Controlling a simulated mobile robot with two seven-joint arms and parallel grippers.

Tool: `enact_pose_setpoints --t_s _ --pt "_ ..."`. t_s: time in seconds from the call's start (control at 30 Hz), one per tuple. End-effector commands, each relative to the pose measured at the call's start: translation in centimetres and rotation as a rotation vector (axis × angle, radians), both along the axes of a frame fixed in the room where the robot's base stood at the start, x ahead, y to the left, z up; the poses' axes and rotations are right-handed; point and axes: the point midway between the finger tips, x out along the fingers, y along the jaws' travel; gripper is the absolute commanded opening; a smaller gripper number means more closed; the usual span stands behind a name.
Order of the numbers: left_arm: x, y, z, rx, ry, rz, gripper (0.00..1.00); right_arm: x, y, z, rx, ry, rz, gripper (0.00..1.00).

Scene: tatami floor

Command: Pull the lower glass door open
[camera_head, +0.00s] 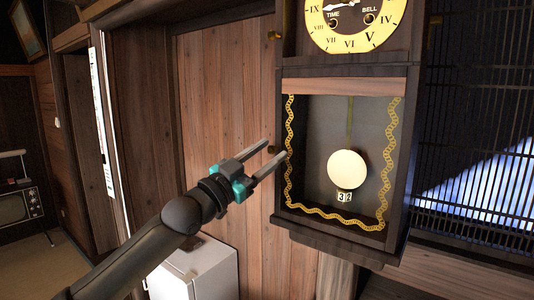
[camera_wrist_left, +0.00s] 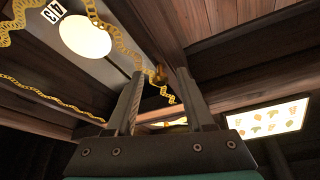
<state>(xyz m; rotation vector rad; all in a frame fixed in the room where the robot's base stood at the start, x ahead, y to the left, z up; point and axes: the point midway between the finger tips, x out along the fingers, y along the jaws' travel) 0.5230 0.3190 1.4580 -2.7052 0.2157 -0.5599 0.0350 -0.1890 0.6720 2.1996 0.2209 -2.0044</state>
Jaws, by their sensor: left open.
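The wall clock's lower glass door (camera_head: 325,115) is shut. It has a dark wooden frame, gold chain trim, a round pale pendulum (camera_head: 347,168) and a small number tag behind the glass. My left gripper (camera_head: 275,149) is at the left edge of the door, fingers apart. A small brass knob at that edge sits between or just behind the fingertips. In the left wrist view the brass knob (camera_wrist_left: 157,75) shows between the open fingers (camera_wrist_left: 163,78); I cannot tell whether they touch it. My right gripper is not in view.
The yellow clock dial (camera_head: 350,28) is above the door. A dark slatted lattice (camera_head: 470,110) stands to the right, wood panelling (camera_head: 222,100) to the left. A white cabinet (camera_head: 200,268) is below my left arm. An old television (camera_head: 18,205) stands far left.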

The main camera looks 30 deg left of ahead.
Motion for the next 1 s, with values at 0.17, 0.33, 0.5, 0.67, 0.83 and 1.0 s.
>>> enact_pose_setpoints --t_s 0.17,0.33,0.5,0.67,0.83,1.0 --pt "-0.01 0.01 -0.02 -0.001 0.0 0.0 0.44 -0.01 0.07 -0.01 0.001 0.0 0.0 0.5" --pt "-0.03 0.01 -0.01 -0.001 0.0 0.0 0.25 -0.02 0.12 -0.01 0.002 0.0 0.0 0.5" --pt "-0.03 0.0 -0.01 -0.001 0.0 0.0 0.06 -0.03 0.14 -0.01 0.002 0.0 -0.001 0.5" --pt "-0.03 -0.01 -0.02 -0.001 0.0 0.0 0.0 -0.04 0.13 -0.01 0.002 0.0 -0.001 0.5" --pt "-0.03 -0.02 -0.02 -0.001 0.0 0.0 0.0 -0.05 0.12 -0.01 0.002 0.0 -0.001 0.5" --pt "-0.03 -0.03 -0.03 -0.001 0.001 -0.001 0.0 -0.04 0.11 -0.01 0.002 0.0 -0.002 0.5"
